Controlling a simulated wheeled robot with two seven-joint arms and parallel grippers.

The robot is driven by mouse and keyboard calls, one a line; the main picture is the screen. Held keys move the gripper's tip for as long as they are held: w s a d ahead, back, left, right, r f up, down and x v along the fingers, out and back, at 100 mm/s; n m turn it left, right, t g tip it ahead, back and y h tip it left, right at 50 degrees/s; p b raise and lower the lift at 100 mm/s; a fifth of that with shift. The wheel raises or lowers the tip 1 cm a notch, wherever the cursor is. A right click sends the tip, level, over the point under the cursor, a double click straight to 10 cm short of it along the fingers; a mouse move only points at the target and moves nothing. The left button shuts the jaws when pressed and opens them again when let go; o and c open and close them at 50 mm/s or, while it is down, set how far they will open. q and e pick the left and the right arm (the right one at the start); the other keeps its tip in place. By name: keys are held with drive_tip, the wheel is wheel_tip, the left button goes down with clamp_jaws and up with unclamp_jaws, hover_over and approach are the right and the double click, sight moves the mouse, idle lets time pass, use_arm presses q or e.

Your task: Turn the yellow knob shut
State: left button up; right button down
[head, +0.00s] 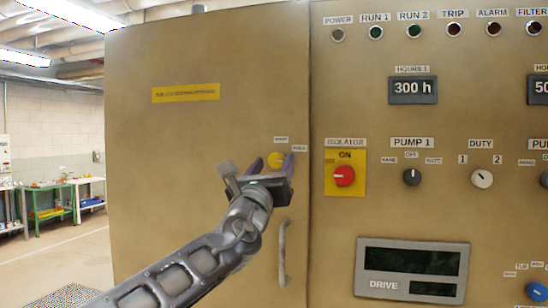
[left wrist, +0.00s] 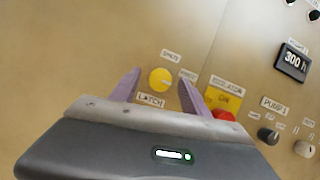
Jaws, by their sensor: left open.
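The yellow knob (head: 275,160) is a small round knob on the tan cabinet door (head: 200,120), near the door's right edge. In the left wrist view, the knob (left wrist: 160,80) has one small label above it, one to its right and a "LATCH" label below. I cannot clearly tell which way the knob points. My left gripper (head: 271,163) is open, its purple fingers on either side of the knob. In the left wrist view, the fingers (left wrist: 158,84) stand apart with the knob between them, and a gap shows on each side. My right gripper is not in view.
A red isolator switch (head: 344,176) on a yellow plate is close to the right of the knob. A vertical door handle (head: 282,255) is below it. Dark and white selector knobs, lamps and displays fill the right panel. Green benches (head: 50,205) stand far left.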

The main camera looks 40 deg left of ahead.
use_arm(q)
drive_tip(key=shift+w+a+r, duration=0.15)
drive_tip(key=shift+w+r, duration=0.05)
drive_tip(key=shift+w, duration=0.2)
drive_tip(key=shift+c, duration=0.2)
clamp_jaws()
